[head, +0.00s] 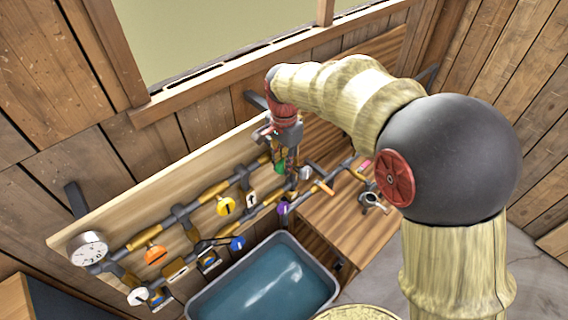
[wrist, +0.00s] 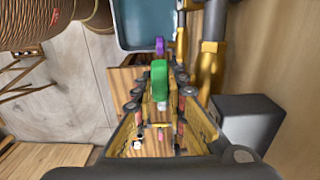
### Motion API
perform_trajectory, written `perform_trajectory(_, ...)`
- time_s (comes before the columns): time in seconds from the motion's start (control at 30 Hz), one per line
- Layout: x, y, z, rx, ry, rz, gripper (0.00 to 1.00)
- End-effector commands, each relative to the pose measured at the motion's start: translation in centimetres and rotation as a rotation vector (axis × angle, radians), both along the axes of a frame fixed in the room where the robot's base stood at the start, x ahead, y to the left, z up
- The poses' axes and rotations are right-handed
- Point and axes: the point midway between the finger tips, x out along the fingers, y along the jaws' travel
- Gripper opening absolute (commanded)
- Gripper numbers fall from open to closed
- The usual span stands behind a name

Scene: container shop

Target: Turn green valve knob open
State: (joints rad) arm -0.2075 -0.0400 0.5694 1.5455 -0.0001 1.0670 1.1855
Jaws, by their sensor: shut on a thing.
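The green valve knob (head: 281,167) is on the pipework mounted on the wooden board, mostly hidden behind my gripper in the head view. In the wrist view the green knob (wrist: 159,80) stands between the fingertips. My gripper (wrist: 160,95) reaches down from above, with its fingers on both sides of the knob and shut on it. In the head view my gripper (head: 286,160) is at the upper right part of the pipes. How far the knob is turned cannot be told.
Other knobs sit along the pipes: purple (head: 283,208), yellow (head: 226,206), orange (head: 155,255) and blue (head: 237,243). A round gauge (head: 88,248) is at the left end. A blue-grey water tub (head: 205,304) stands below. A wooden surface (head: 345,235) lies right of it.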

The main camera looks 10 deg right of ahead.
Motion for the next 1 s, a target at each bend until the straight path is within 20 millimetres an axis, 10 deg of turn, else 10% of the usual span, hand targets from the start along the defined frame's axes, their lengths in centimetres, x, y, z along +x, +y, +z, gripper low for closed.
perform_trajectory(1.0, -0.17, 0.55, -0.6, -0.287, -0.201, 0.006, 0.0)
